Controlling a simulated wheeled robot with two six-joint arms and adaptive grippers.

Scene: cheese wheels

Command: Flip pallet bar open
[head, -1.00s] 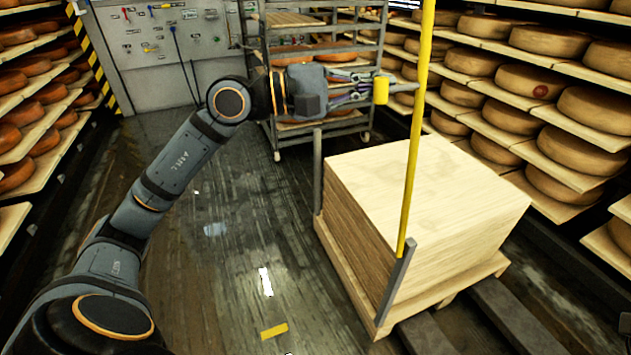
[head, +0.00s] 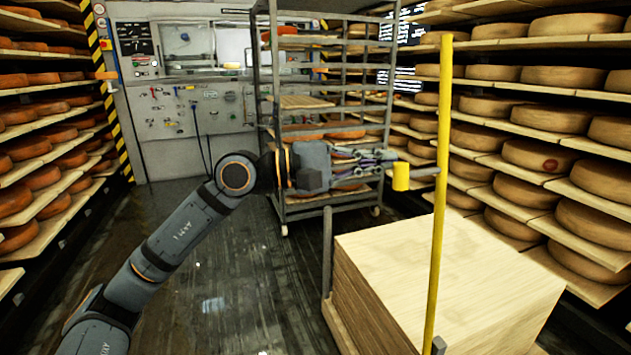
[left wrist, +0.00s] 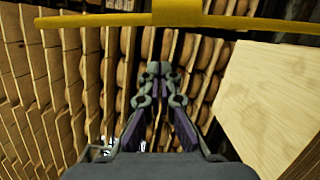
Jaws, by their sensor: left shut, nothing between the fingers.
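The yellow pallet bar (head: 440,215) stands upright at the near corner of the pallet stack. A yellow cylinder (head: 401,177) with a short grey rod sits at the bar's left, at mid height. In the left wrist view the yellow bar (left wrist: 95,20) crosses the top, with a wider yellow piece (left wrist: 178,12) on it. My left gripper (head: 388,160) is shut and empty, its fingertips close to the yellow cylinder. I cannot tell whether they touch it. In the left wrist view the closed fingertips (left wrist: 160,70) lie below the bar with a gap between. My right gripper is out of view.
The stack of pale boards (head: 450,265) fills the lower right, with a grey post (head: 327,250) at its far left corner. A metal rack (head: 275,130) stands behind the arm. Cheese shelves (head: 560,135) line both sides. The floor (head: 250,290) left of the stack is clear.

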